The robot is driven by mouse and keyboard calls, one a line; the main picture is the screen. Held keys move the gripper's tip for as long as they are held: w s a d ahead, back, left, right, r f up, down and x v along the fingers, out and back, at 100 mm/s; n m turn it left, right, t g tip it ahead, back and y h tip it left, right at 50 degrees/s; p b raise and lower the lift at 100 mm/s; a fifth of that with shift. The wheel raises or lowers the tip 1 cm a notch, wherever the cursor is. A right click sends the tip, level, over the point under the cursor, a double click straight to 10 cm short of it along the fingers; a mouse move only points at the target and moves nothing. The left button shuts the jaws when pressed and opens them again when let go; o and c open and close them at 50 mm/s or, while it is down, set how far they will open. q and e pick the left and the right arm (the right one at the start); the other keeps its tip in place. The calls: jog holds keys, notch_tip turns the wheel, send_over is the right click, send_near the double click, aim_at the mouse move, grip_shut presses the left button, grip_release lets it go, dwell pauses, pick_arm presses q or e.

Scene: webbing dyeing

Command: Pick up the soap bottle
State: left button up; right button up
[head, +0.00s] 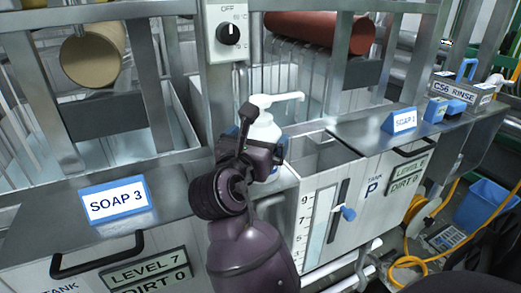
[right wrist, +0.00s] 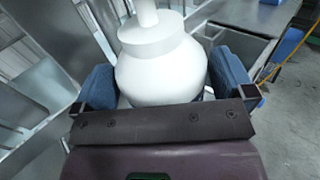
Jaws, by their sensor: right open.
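The soap bottle (head: 264,127) is white with a pump spout pointing right. It stands upright on the ledge between the two tanks, in the middle of the head view. My right gripper (head: 262,150) is at the bottle and hides its lower part. In the right wrist view the bottle (right wrist: 160,70) fills the space between the blue finger pads of my right gripper (right wrist: 165,88). The jaws are open, one pad on each side of the bottle. I cannot tell whether either pad touches it. My left gripper is not in view.
A blue SOAP 3 sign (head: 117,201) stands on the left ledge and a SOAP 1 sign (head: 400,120) on the right. A dial box (head: 228,32) and metal frame posts rise behind the bottle. An open compartment (head: 325,155) lies to its right.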

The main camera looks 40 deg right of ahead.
aim_at(258, 101)
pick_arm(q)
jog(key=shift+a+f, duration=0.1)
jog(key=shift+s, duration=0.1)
pick_arm(e)
jog(key=shift+r, duration=0.1)
jog(key=shift+c, duration=0.5)
jog(key=shift+c, duration=1.1)
jog(key=c, duration=1)
jog(key=shift+c, duration=0.4)
jog(key=shift+r, duration=0.55)
notch_tip(258, 101, up, 8)
jog(key=p, duration=0.3)
jog(key=shift+f+p, duration=0.2)
jog(key=shift+p, duration=0.15)
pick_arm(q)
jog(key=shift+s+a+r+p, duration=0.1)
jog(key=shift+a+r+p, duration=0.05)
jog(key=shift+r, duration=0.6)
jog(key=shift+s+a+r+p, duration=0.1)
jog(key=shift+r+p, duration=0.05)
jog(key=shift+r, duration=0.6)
pick_arm(e)
jog(key=shift+r, duration=0.75)
jog(key=shift+s, duration=0.1)
